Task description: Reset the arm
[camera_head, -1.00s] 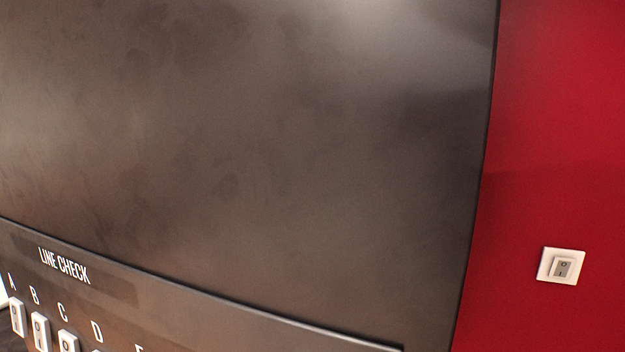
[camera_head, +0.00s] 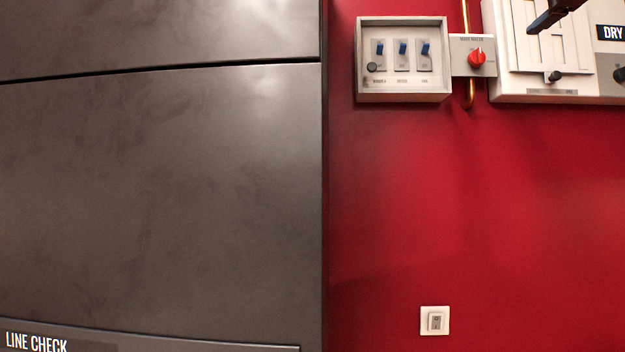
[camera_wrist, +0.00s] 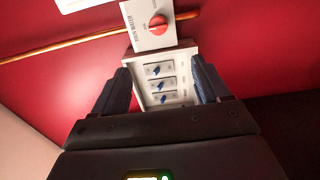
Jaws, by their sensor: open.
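My gripper (camera_wrist: 162,82) shows in the wrist view with its two dark fingers apart and nothing between them. Beyond the fingers is a pale switch box (camera_wrist: 190,62) with several blue switches. The fingers frame the box in that view; how far they are from it I cannot tell. In the head view the same switch box (camera_head: 404,97) is on the red wall, with no gripper in front of it. A dark shape (camera_head: 549,17) enters at the top right, in front of a white panel; I cannot tell whether it is part of my arm.
A plate with a red knob (camera_head: 477,57) is beside the switch box; the knob also shows in the wrist view (camera_wrist: 158,24). A copper pipe (camera_head: 469,95) runs behind it. The white panel (camera_head: 505,88), a rocker switch (camera_head: 435,321) and a large dark cabinet (camera_head: 160,200) are also in view.

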